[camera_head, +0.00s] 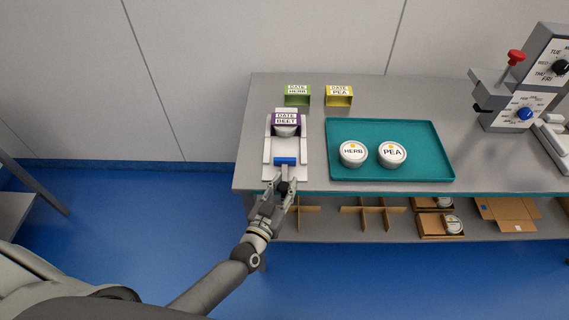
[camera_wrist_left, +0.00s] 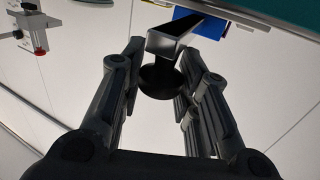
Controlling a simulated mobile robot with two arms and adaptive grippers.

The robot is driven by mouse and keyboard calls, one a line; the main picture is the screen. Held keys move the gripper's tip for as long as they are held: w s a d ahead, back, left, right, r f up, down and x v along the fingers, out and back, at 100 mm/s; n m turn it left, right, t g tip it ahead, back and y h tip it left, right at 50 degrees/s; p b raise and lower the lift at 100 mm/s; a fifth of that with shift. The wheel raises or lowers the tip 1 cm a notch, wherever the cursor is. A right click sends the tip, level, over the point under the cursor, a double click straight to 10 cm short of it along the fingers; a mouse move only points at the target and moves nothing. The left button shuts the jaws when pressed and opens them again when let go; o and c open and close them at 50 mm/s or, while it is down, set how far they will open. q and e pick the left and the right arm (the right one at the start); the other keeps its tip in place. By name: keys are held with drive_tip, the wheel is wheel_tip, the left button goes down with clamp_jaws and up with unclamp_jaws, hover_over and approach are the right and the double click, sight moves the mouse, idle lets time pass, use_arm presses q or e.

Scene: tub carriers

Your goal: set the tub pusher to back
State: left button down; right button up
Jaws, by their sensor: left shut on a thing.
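The tub pusher is a blue block (camera_head: 285,161) on a white carrier base (camera_head: 301,172) at the table's left front. Its dark knob (camera_wrist_left: 163,80) and metal rod (camera_wrist_left: 172,38) show in the left wrist view, between my fingers. My left gripper (camera_head: 284,186) is shut on the knob at the table's front edge. A tub in a purple "DATE BEET" sleeve (camera_head: 286,119) stands at the back of the carrier, apart from the blue block. My right gripper is not in view.
A teal tray (camera_head: 440,172) holds HERB (camera_head: 353,154) and PEA (camera_head: 392,155) tubs. Green (camera_head: 297,96) and yellow (camera_head: 339,96) sleeves stand behind. A dial machine with a red-knobbed lever (camera_head: 515,57) stands at the right. A lower shelf (camera_head: 330,226) holds cartons and dividers.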

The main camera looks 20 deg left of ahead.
use_arm(q)
drive_tip(key=s, duration=0.3)
drive_tip(key=shift+d+p, duration=0.35)
drive_tip(key=shift+d, duration=0.05)
drive_tip(key=shift+s+d+f, duration=0.15)
drive_tip(key=shift+s+d, duration=0.05)
drive_tip(key=shift+s, duration=0.2)
drive_tip(key=c, duration=1.4)
unclamp_jaws()
drive_tip(key=shift+c, duration=0.2)
drive_tip(key=shift+o, duration=1.4)
drive_tip(key=shift+s, duration=0.1)
drive_tip(key=shift+o, duration=0.3)
approach(286, 192)
drive_tip(key=s, duration=0.4)
drive_tip(key=shift+s, duration=0.35)
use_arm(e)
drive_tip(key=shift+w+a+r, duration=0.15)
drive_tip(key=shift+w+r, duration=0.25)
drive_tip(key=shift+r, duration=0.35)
